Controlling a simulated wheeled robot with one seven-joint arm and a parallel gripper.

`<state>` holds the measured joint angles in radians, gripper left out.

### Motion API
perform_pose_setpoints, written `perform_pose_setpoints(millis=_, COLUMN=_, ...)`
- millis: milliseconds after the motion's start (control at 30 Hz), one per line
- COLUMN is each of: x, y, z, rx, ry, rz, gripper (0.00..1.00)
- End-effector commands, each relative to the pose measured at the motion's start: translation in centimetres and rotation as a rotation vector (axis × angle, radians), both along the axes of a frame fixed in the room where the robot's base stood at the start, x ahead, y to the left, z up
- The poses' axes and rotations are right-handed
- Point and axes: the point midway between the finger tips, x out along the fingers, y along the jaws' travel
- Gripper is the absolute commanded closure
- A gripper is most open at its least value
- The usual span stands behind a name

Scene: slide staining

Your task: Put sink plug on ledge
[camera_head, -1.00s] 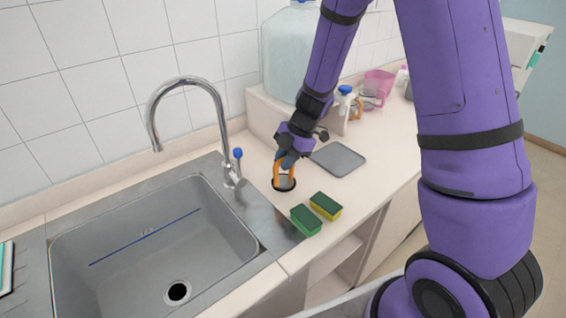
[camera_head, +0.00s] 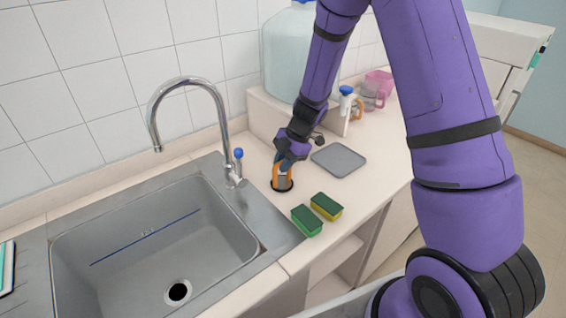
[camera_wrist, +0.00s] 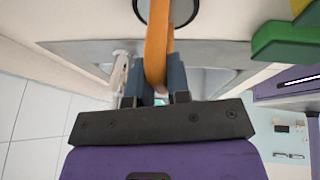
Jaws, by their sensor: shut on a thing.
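The sink plug is a dark-rimmed disc (camera_head: 282,186) with an orange loop handle (camera_head: 276,172). It is on the counter to the right of the sink. My gripper (camera_head: 284,163) is above the plug, with its blue-grey fingers shut on the orange loop. In the wrist view, the loop (camera_wrist: 155,45) passes between the fingertips (camera_wrist: 154,75), and the disc is partly cut off at the top edge. I cannot tell whether the disc touches the counter. A raised cream ledge (camera_head: 258,118) runs along the wall behind, under a large water jug (camera_head: 284,55).
Two green and yellow sponges (camera_head: 306,220) lie in front of the plug. A grey tray (camera_head: 338,160) lies to its right. The tap (camera_head: 222,120) and sink (camera_head: 150,245) are to its left. A blue-topped bottle (camera_head: 346,100) and a pink container (camera_head: 380,80) stand further back.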

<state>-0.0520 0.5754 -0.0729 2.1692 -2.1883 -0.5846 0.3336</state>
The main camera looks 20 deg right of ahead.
Motion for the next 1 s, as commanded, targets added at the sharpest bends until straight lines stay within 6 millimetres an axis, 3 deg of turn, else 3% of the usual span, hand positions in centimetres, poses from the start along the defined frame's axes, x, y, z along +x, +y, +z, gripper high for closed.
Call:
perform_pose_setpoints(millis=33, x=0.0, y=0.0, z=-0.1, rx=0.0, ry=0.0, rz=-0.001, gripper=0.81)
perform_pose_setpoints(millis=133, x=0.0, y=0.0, z=-0.1, rx=0.0, ry=0.0, rz=0.0, gripper=0.58)
perform_pose_setpoints(millis=167, x=0.0, y=0.0, z=-0.1, rx=0.0, ry=0.0, rz=0.0, gripper=0.57)
perform_pose_setpoints(millis=567, x=0.0, y=-0.3, z=0.8, rx=-0.001, ry=-0.001, rz=-0.001, gripper=0.57)
perform_pose_setpoints(millis=1000, x=-0.3, y=-3.6, z=8.2, rx=0.0, ry=-0.003, rz=0.0, gripper=0.57)
